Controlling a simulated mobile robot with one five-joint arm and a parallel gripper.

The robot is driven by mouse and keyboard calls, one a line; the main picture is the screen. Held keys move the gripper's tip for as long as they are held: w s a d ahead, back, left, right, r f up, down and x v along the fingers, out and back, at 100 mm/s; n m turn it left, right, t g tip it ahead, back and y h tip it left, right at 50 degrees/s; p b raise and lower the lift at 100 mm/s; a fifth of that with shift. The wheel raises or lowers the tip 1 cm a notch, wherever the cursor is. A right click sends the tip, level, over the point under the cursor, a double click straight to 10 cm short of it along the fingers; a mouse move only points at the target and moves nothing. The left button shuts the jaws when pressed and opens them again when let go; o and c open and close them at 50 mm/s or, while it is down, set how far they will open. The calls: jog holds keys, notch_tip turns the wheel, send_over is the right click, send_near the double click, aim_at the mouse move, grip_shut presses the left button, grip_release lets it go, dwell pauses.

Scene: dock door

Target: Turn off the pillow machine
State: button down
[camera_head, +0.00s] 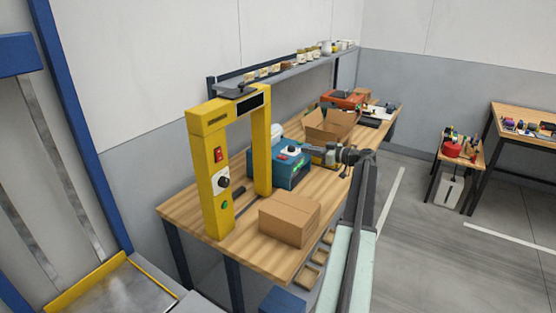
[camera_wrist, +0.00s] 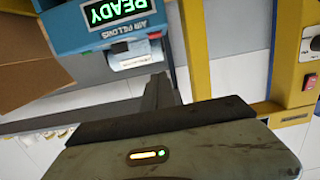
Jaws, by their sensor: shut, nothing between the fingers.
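The pillow machine is a teal box (camera_head: 292,173) on the wooden workbench, just right of the yellow arch. In the head view, a red control and a white-and-dark part show on its top. In the wrist view its front (camera_wrist: 95,25) carries the label "AIR PILLOWS" and a lit green display reading "READY". My gripper (camera_head: 308,150) is shut and empty, close to the machine's right upper side. In the wrist view its dark fingers (camera_wrist: 160,85) point toward the machine; contact cannot be told.
The yellow arch (camera_head: 207,170) has its own red switch, dial and green button. A closed carton (camera_head: 289,219) lies in front of the machine. An open carton (camera_head: 328,125) and an orange machine (camera_head: 343,99) stand behind. Open floor lies to the right.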

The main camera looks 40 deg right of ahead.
jog(key=b, duration=0.1)
send_over(285, 158)
jog(key=shift+s+d+f, duration=0.1)
jog(key=shift+s+f, duration=0.1)
jog(key=shift+f, duration=0.35)
notch_tip(285, 158, down, 3)
jog(key=b, duration=0.3)
jog(key=shift+w+f, duration=0.1)
jog(key=shift+f, duration=0.05)
jog(key=shift+f+b, duration=0.35)
jog(key=shift+b, duration=0.2)
jog(key=shift+r, duration=0.1)
